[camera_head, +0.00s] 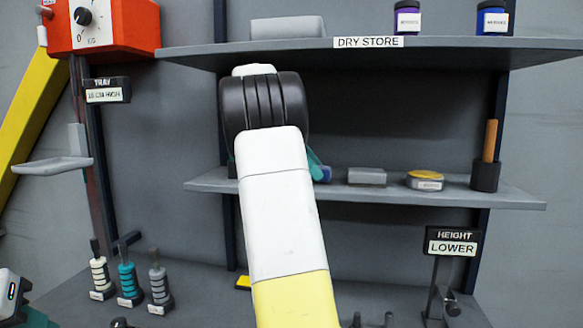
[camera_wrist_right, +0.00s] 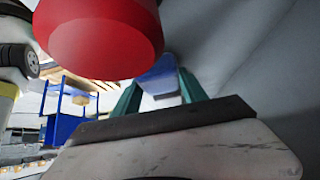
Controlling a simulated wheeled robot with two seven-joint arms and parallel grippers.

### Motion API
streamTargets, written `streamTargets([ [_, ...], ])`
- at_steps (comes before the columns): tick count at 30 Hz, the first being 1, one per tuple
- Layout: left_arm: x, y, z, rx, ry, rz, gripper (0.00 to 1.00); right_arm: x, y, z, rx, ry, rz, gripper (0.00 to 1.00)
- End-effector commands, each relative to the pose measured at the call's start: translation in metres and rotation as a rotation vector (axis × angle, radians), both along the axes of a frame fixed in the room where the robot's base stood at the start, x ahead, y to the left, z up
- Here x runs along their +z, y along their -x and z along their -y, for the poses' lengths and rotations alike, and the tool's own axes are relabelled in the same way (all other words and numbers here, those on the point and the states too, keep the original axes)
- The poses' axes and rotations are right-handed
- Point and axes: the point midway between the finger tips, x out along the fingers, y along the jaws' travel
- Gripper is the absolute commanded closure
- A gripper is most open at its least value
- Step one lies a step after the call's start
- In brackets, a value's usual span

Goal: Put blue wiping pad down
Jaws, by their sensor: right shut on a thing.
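The blue wiping pad (camera_head: 326,174) shows as a small blue edge at the middle shelf, mostly hidden behind my right arm in the head view. My right gripper (camera_head: 316,165) has teal fingers and is shut on the pad. In the right wrist view the blue pad (camera_wrist_right: 158,76) sits between the two teal fingers. I cannot tell whether the pad touches the shelf. My left gripper (camera_head: 32,318) shows only in part at the lower left corner; its jaws are not clear.
The middle shelf (camera_head: 520,199) holds a grey block (camera_head: 367,177), a round yellow-topped tin (camera_head: 425,180) and a wooden-handled tool in a dark cup (camera_head: 486,177). The upper shelf (camera_head: 560,46) overhangs it. A red cylinder (camera_wrist_right: 100,40) fills the wrist view's upper left.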

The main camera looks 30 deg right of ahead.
Motion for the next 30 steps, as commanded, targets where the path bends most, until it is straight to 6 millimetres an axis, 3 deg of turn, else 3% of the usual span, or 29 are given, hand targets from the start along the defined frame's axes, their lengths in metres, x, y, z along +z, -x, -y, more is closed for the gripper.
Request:
streamTargets([
  [11, -0.0004, -0.0003, 0.0001, 0.000, 0.000, -0.002, 0.64, -0.0034, -0.0024, -0.0031, 0.002, 0.000, -0.002, 0.96],
  [12, -0.0004, -0.0003, 0.0001, 0.000, 0.000, -0.002, 0.64, -0.0041, -0.0025, -0.0031, 0.002, 0.000, -0.002, 0.48],
  [15, -0.0003, -0.0002, 0.0001, 0.000, 0.000, -0.001, 0.64, -0.0038, -0.0025, -0.0031, 0.001, 0.000, -0.001, 0.28],
  [30, -0.0003, -0.0002, 0.0001, 0.000, 0.000, -0.001, 0.64, -0.0006, 0.0009, 0.0005, 0.001, 0.000, 0.001, 0.28],
])
